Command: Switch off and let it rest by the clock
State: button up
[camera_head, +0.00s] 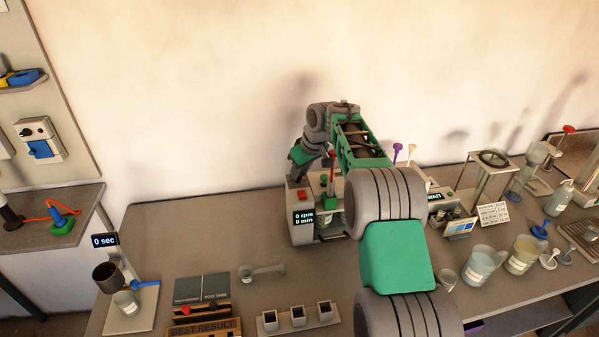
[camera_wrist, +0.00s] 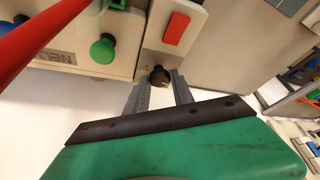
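The stirrer unit (camera_head: 302,232) stands at the back middle of the table, its display reading "0 rpm 0 min". A red button (camera_head: 302,194) sits on its top and also shows in the wrist view (camera_wrist: 176,28). A dark round knob (camera_wrist: 159,75) is on the same part of the unit. My gripper (camera_wrist: 159,88) is open, its two grey fingers to either side of the knob's line; I cannot tell whether they touch it. In the head view my arm hides part of the unit, and the fingertips are hard to make out. A green knob (camera_wrist: 103,50) sits left of the fingers.
A second display reading "0 sec" (camera_head: 104,240) stands at the left with a dark cup (camera_head: 109,276). Beakers (camera_head: 482,264) crowd the right side. A red rod (camera_wrist: 40,30) crosses the wrist view's upper left.

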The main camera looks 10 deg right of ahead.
jog(key=o, duration=0.4)
jog(key=b+v, duration=0.1)
jog(key=v, duration=0.6)
jog(key=shift+s+d+r, duration=0.1)
jog(key=shift+s+r, duration=0.05)
jog(key=shift+r, duration=0.2)
